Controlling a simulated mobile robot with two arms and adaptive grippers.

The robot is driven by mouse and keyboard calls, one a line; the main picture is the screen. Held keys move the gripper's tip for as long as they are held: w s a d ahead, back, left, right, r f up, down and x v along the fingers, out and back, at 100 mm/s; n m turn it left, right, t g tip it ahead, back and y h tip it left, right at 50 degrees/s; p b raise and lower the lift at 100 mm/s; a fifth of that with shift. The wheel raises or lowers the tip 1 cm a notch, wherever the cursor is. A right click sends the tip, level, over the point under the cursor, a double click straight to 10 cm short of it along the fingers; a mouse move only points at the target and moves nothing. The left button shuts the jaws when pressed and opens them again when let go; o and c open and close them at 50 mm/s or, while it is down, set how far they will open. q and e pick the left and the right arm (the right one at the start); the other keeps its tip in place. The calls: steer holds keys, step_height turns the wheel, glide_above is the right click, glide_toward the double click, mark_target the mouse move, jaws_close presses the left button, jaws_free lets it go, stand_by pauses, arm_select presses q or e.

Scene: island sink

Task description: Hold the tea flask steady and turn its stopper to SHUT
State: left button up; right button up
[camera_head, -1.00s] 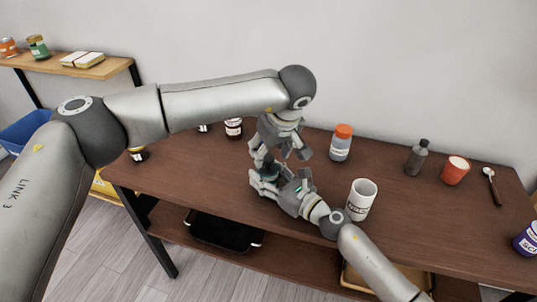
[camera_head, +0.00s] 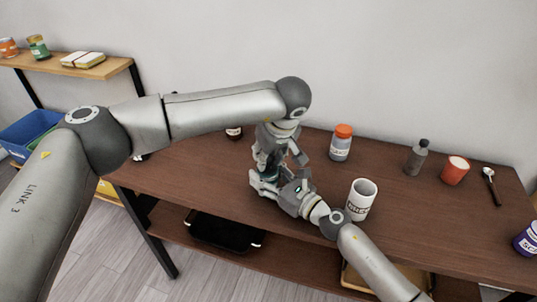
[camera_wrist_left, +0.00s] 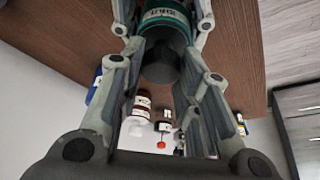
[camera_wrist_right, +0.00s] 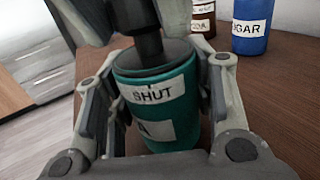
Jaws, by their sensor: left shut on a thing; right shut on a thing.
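The tea flask is a teal cylinder that shows best in the right wrist view (camera_wrist_right: 160,105), upright, with a white SHUT label (camera_wrist_right: 152,92) near its rim. Its dark stopper (camera_wrist_right: 148,42) stands up from the top; the stopper also shows in the left wrist view (camera_wrist_left: 160,66). My right gripper (camera_head: 268,184) is shut on the flask body from the side. My left gripper (camera_head: 272,158) comes down from above and is shut on the stopper. In the head view the grippers hide most of the flask. I cannot tell the stopper's turn angle.
A white mug (camera_head: 361,200) stands close beside my right wrist. An orange-capped jar (camera_head: 341,143) is behind it. A blue sugar jar (camera_wrist_right: 250,22) stands near the flask.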

mark_target(270, 157)
arm_select(q)
steer(key=shift+n, duration=0.3)
steer(key=n+y, duration=0.1)
steer(key=n, duration=0.1)
steer(key=n+g, duration=0.1)
steer(key=n, duration=0.2)
steer(key=shift+w+d+y, duration=0.1)
steer(key=shift+d+y, duration=0.1)
steer(key=shift+y, duration=0.2)
steer(key=n+g, duration=0.1)
steer(key=n, duration=0.2)
steer(key=n+g, duration=0.1)
steer(key=n, duration=0.2)
steer(key=shift+w+g+y, duration=0.1)
steer(key=shift+g+y, duration=0.2)
steer(key=shift+y, duration=0.1)
steer(key=shift+n, duration=0.3)
steer(key=o, duration=1)
step_height(270, 157, up, 10)
steer(key=shift+r, duration=0.1)
